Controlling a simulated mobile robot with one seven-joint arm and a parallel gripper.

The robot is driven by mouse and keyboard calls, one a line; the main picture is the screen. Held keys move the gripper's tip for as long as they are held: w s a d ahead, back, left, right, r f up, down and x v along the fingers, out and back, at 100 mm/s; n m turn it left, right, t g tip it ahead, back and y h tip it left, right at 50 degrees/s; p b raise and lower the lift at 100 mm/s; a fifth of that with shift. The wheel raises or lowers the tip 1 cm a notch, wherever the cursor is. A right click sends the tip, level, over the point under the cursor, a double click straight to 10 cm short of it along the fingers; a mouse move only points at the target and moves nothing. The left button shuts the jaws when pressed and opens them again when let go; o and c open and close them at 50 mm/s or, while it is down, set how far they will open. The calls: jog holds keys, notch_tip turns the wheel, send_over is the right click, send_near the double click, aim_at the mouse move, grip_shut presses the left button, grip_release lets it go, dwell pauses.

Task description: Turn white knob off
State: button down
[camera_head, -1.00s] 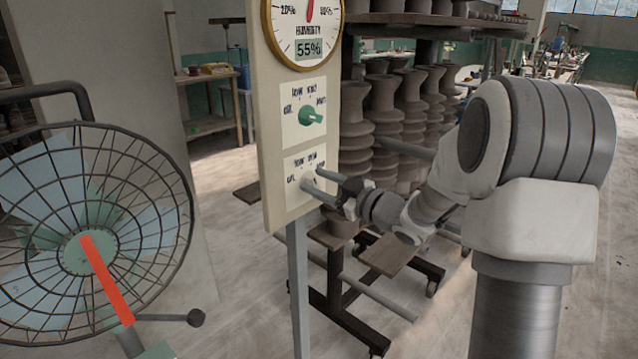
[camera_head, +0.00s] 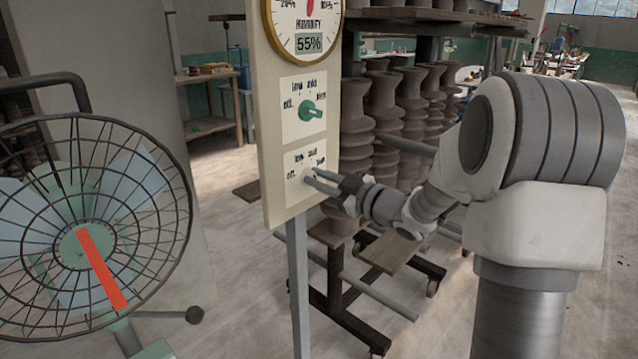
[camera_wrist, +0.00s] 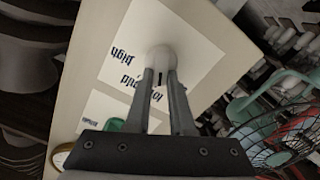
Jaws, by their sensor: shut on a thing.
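The white knob (camera_wrist: 163,58) sits on the lower white dial plate (camera_head: 298,190) of an upright panel, below the green knob. The plate reads off, low, mid and high. My gripper (camera_wrist: 161,76) is shut on the white knob, with a finger on each side of it in the wrist view. A short dark mark shows between the fingers, on the side of the printed "low". In the head view my gripper (camera_head: 311,177) reaches the panel from the right, and its fingers largely hide the knob.
A green knob (camera_head: 312,110) is on the plate above, under a round humidity gauge (camera_head: 308,25) reading 55%. A caged fan (camera_head: 85,245) stands at the left. Shelves with grey clay pots (camera_head: 385,110) stand behind the panel.

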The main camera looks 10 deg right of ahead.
jog(key=n+b, duration=0.2)
jog(key=b, duration=0.1)
jog(key=n+b, duration=0.5)
jog(key=b, duration=0.1)
jog(key=shift+s+a+f+n, duration=0.15)
jog(key=shift+a+f+n, duration=0.05)
jog(key=shift+f+n, duration=0.2)
jog(key=shift+r, duration=0.1)
jog(key=c, duration=0.8)
grip_release()
jog(key=p+v, duration=0.2)
jog(key=v, duration=1.5)
jog(key=shift+s+d+p, duration=0.15)
jog(key=shift+s+p, duration=0.05)
jog(key=shift+p, duration=0.15)
